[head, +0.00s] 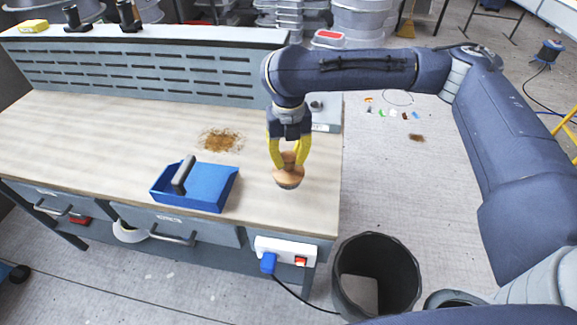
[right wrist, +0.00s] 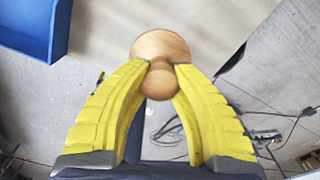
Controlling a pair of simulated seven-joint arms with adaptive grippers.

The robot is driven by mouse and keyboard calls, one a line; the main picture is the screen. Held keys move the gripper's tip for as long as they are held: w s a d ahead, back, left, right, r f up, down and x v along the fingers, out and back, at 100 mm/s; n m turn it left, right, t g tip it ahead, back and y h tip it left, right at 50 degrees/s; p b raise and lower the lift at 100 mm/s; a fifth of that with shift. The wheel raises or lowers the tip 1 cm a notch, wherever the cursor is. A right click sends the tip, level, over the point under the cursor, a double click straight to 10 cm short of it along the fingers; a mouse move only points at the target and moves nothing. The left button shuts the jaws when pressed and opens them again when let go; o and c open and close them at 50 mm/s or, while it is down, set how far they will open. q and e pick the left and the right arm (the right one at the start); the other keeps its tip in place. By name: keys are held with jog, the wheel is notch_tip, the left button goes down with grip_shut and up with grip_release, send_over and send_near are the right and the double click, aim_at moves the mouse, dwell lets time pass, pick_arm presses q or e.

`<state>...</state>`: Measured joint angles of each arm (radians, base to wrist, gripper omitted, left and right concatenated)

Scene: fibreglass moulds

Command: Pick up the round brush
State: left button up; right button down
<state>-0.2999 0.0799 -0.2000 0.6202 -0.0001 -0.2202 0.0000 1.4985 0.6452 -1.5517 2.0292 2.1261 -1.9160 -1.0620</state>
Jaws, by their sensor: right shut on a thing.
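The round brush (head: 289,177) has a wooden top and a darker underside. It is at the right end of the workbench in the head view, and its round wooden body also shows in the right wrist view (right wrist: 160,47). My right gripper (head: 289,156), with yellow fingers, is shut on the brush's knob from above; the fingertips close on its narrow neck in the right wrist view. I cannot tell whether the bristles touch the bench top. My left gripper is not in view.
A blue dustpan (head: 210,186) with a grey handle lies left of the brush on the workbench (head: 90,140). Brown debris (head: 221,139) lies behind it. A slotted panel (head: 150,75) backs the bench. A dark bin (head: 376,275) stands on the floor at the front right.

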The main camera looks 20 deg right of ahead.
notch_tip(320, 180, up, 15)
dwell(0.4)
jog(key=shift+r, duration=0.1)
